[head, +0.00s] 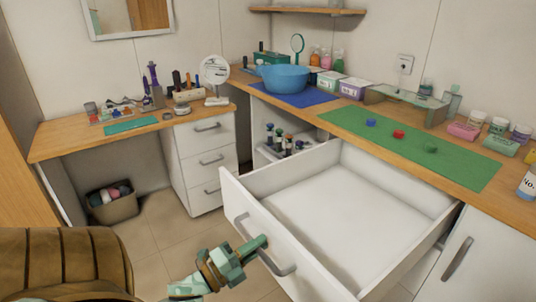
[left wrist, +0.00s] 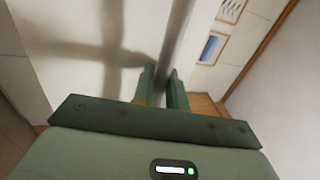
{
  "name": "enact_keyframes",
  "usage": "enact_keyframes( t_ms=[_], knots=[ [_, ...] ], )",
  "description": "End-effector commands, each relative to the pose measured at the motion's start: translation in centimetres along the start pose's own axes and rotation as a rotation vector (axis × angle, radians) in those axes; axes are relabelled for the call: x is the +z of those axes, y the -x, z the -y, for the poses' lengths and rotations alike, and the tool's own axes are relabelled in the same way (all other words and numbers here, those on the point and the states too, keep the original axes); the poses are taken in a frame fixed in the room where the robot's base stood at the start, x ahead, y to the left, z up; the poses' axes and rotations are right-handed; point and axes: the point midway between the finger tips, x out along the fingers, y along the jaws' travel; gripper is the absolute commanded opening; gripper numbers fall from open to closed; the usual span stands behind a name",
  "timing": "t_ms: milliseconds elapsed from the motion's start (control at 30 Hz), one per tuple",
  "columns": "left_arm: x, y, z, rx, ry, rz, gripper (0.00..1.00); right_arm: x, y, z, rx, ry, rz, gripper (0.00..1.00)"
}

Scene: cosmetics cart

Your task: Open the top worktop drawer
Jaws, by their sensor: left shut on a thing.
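The top worktop drawer (head: 350,215) is a wide white drawer under the right-hand worktop. It is pulled far out and its inside is empty. Its bar handle (head: 276,262) is on the front panel. In the left wrist view, the two green fingers (left wrist: 165,88) are on either side of the grey handle bar (left wrist: 178,40). My right gripper is in neither view.
The worktop (head: 340,120) carries a green mat (head: 415,150), a blue bowl (head: 283,77) and several jars. A smaller white drawer unit (head: 207,160) stands at the left. A basket (head: 112,203) is on the floor. Tiled floor is free left of the drawer.

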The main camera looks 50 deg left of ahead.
Motion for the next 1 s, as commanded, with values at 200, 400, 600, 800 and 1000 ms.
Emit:
enact_keyframes(
  t_ms=[200,400,600,800,1000],
  knots=[
    [-0.03,0.49,0.00,0.002,-0.001,0.000,0.00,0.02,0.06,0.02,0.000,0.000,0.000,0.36],
    [-0.03,0.46,-0.02,0.002,0.000,-0.001,0.00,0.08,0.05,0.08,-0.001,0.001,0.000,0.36],
    [-0.03,0.44,0.01,0.001,0.000,0.000,0.32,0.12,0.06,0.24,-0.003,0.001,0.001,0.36],
    [-0.01,0.41,0.04,0.000,0.000,0.000,0.32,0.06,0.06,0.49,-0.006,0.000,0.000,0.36],
    [-0.02,0.99,0.02,0.002,0.002,0.000,0.32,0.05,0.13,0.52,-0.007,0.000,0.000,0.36]
  ],
)
